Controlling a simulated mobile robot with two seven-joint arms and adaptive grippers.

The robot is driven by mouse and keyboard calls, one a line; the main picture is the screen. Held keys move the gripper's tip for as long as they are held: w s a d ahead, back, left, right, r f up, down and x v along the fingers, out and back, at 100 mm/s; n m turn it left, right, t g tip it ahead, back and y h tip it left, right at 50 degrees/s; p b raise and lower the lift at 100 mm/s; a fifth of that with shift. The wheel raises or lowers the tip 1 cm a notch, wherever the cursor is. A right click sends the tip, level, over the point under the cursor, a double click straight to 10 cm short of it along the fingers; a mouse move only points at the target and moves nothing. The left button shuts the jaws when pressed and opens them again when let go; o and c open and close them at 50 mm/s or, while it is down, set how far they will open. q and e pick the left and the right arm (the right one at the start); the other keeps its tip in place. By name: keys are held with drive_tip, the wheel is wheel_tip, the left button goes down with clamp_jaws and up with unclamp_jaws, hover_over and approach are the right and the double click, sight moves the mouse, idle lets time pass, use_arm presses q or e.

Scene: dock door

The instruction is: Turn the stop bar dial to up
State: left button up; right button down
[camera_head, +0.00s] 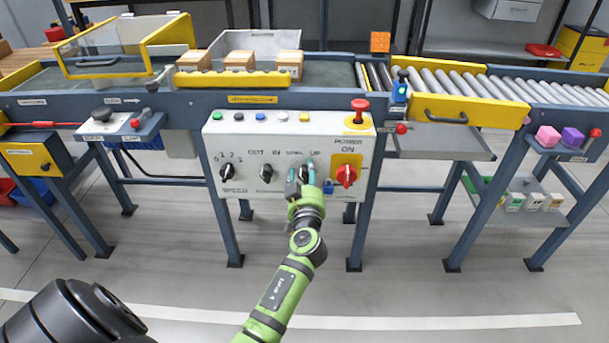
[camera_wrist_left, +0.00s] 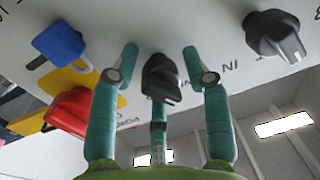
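The stop bar dial (camera_head: 304,174) is a black knob on the white control panel (camera_head: 219,139), under faint lettering that seems to end in UP. My left gripper (camera_head: 301,178) is at this knob and hides much of it in the head view. In the left wrist view, the black knob (camera_wrist_left: 160,79) stands between the two green fingertips of my gripper (camera_wrist_left: 160,55). The fingers are apart, with a gap visible on each side of the knob. I cannot tell clearly which way the knob points. My right gripper is not in view.
Beside the knob are the OUT/IN dial (camera_head: 266,173), a red power switch (camera_head: 346,175) and a small blue part (camera_head: 328,187). A red mushroom button (camera_head: 360,105) sits on top of the panel. The conveyor (camera_head: 330,75) runs behind; the floor in front is clear.

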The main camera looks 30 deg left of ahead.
use_arm(q)
clamp_jaws()
